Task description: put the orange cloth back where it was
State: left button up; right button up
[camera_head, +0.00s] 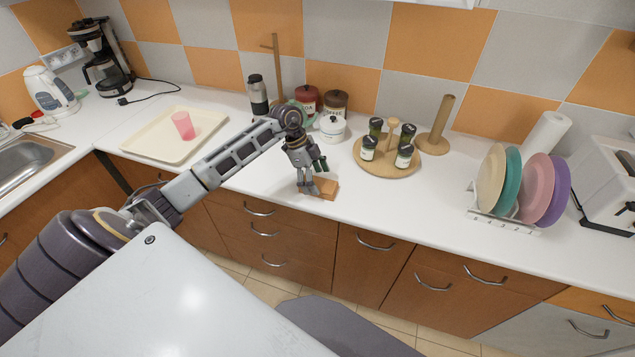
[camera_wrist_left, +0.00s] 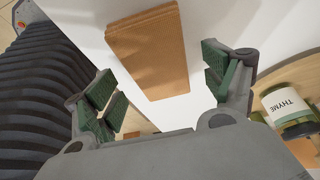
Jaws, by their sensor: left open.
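The orange cloth (camera_head: 327,189) is a folded, ribbed rectangle lying flat on the white counter near its front edge. In the left wrist view the cloth (camera_wrist_left: 150,48) lies between and beyond the fingers, apart from both. My left gripper (camera_head: 314,178) points down over the cloth and hides part of it in the head view. The left wrist view shows the gripper (camera_wrist_left: 158,82) open and empty, with green pads on both sides. My right gripper is in neither view.
A round wooden spice rack (camera_head: 388,160) stands right of the gripper, with a thyme jar (camera_wrist_left: 288,108) close by in the wrist view. A white lidded pot (camera_head: 332,129) is behind. Counter before the plate rack (camera_head: 503,221) is clear.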

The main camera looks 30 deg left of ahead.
pick_arm(q)
jog(key=v, duration=1)
jog(key=shift+r+b, duration=0.25)
jog(key=shift+b, duration=0.2)
